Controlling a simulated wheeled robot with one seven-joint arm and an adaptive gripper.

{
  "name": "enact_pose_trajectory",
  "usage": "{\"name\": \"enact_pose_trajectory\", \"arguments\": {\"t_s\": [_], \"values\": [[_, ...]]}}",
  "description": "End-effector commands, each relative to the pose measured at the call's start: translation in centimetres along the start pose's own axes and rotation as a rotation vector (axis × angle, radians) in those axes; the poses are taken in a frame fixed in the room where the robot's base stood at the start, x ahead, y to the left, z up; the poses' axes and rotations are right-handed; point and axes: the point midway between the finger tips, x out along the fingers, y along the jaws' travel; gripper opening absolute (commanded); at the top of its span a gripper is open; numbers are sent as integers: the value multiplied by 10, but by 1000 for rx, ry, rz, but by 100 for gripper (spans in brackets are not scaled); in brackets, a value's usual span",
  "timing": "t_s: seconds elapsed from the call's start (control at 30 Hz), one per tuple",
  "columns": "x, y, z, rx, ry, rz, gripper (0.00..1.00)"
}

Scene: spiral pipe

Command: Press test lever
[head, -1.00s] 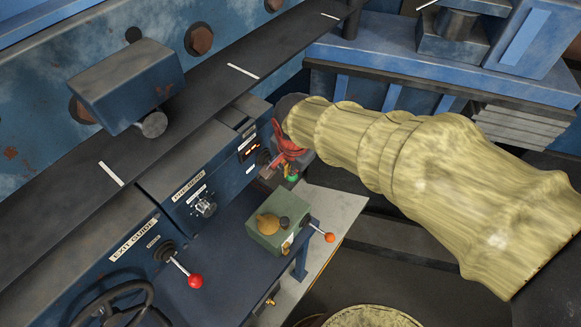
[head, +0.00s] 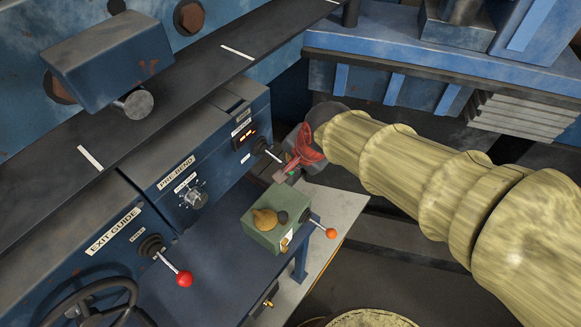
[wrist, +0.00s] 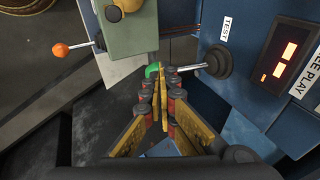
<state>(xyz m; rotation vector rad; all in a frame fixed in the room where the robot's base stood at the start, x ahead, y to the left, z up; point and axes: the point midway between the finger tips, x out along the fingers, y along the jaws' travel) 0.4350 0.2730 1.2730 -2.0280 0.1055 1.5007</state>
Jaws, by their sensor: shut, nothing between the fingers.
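The test lever shows in the wrist view as a dark round base (wrist: 217,62) beside a TEST label, with a thin metal rod reaching left to a green knob (wrist: 153,71). In the head view its base (head: 259,146) sits on the blue panel, right of the PRE BEND section, with the rod slanting down toward my gripper (head: 283,176). In the wrist view my gripper (wrist: 160,82) is shut and empty. Its fingertips are right at the rod and green knob; I cannot tell whether they touch. In the head view the red gripper body partly hides the knob.
A green box (head: 268,232) with an orange-knobbed lever (head: 331,233) stands below my gripper. A red-knobbed lever (head: 184,279) is at EXIT GUIDE. A lit red display (wrist: 285,63) is beside the test lever. A black handwheel (head: 95,305) is at lower left.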

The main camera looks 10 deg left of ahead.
Motion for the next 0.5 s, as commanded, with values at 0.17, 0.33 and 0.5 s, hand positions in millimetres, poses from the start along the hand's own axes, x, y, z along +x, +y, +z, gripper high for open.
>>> {"name": "enact_pose_trajectory", "arguments": {"t_s": [0.17, 0.33, 0.5], "values": [[16, 11, 2, 24, 2, -99, 0], [22, 13, 4, 21, -1, -107, 0], [28, 16, 6, 21, -1, -105, 0]]}}
